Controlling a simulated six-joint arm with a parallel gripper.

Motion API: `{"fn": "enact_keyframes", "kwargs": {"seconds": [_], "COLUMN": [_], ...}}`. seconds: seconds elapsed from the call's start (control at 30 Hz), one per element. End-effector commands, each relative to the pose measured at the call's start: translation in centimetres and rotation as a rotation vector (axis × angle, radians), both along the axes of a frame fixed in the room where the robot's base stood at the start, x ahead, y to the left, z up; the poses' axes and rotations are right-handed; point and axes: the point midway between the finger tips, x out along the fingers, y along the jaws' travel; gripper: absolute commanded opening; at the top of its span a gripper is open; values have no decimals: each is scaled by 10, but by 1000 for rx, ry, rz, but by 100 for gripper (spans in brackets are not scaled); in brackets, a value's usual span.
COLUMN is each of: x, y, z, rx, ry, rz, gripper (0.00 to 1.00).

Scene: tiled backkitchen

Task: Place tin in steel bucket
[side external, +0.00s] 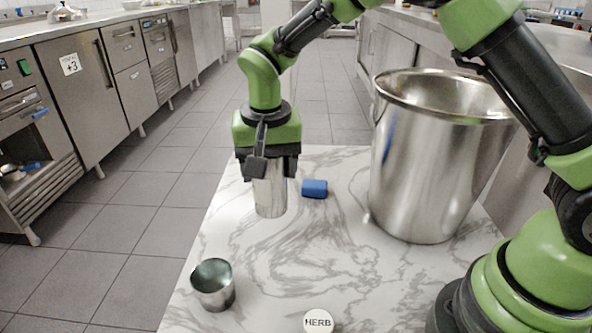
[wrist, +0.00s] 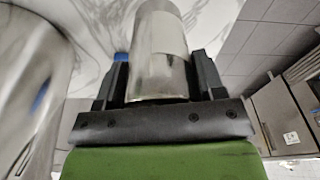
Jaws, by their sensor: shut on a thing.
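A shiny silver tin (side external: 269,193) is held upright between the jaws of my gripper (side external: 266,172), which is shut on it. The tin also shows large in the wrist view (wrist: 159,50), between the two dark fingers (wrist: 160,75). Its upper part is hidden by the gripper in the side view. I cannot tell for sure whether its base is clear of the marble table. The large steel bucket (side external: 425,170) stands upright on the table to the right of my gripper. Its rim is higher than the tin. The bucket's side shows at the left of the wrist view (wrist: 35,85).
A small blue block (side external: 314,188) lies between the tin and the bucket. An open metal cup (side external: 213,285) stands at the table's front left, and a round lid marked HERB (side external: 318,321) is at the front. The marble table (side external: 290,255) is clear mid-front.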

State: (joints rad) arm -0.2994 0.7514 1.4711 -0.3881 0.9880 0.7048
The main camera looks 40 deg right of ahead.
Motion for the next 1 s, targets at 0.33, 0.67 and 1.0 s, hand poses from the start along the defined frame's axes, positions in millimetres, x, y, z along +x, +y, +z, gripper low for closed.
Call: {"fn": "enact_keyframes", "kwargs": {"seconds": [0.33, 0.67, 1.0], "x": [7, 0, -45], "y": [-20, -121, -192], "z": [34, 151, 215], "rx": [1, -2, -1], "ry": [-9, -16, -3], "rz": [34, 231, 404], "gripper": [28, 28, 28]}}
